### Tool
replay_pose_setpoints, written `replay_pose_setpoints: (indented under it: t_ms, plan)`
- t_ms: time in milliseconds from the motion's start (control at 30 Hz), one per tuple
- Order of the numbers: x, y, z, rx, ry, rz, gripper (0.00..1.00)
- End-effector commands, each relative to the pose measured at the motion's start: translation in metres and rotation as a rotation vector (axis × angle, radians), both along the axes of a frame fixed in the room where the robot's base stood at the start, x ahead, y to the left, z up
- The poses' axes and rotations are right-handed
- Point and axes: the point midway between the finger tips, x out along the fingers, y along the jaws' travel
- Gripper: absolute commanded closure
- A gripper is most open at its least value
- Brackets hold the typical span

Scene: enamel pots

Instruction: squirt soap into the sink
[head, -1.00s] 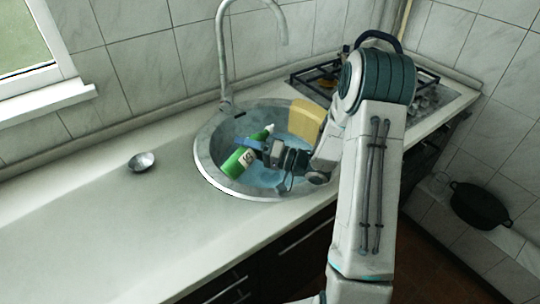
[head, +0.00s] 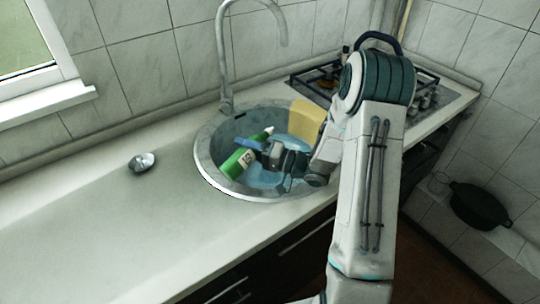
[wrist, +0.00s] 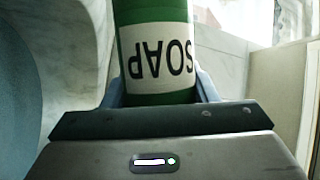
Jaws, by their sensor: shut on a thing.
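A green soap bottle with a white label and pale tip (head: 237,162) is tilted over the round metal sink (head: 207,170), its tip toward the upper right. My gripper (head: 252,146) is shut on the bottle. In the wrist view, the bottle (wrist: 155,60) stands between both fingers, with its SOAP label upside down. Bluish water or a blue surface (head: 262,178) shows inside the sink. Whether any soap is coming out cannot be seen.
A yellow sponge-like block (head: 307,121) is at the sink's right side. The tap (head: 222,60) rises behind the sink. A stove (head: 425,95) and a black pot (head: 480,205) are at right.

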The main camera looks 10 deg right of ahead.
Motion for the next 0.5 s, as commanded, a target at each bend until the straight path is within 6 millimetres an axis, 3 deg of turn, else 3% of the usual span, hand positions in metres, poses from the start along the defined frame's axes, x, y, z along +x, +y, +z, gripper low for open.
replay_pose_setpoints:
  t_ms: [500]
  plan:
    - [-0.0008,0.0011,0.0032,0.023,0.015,0.000,0.78]
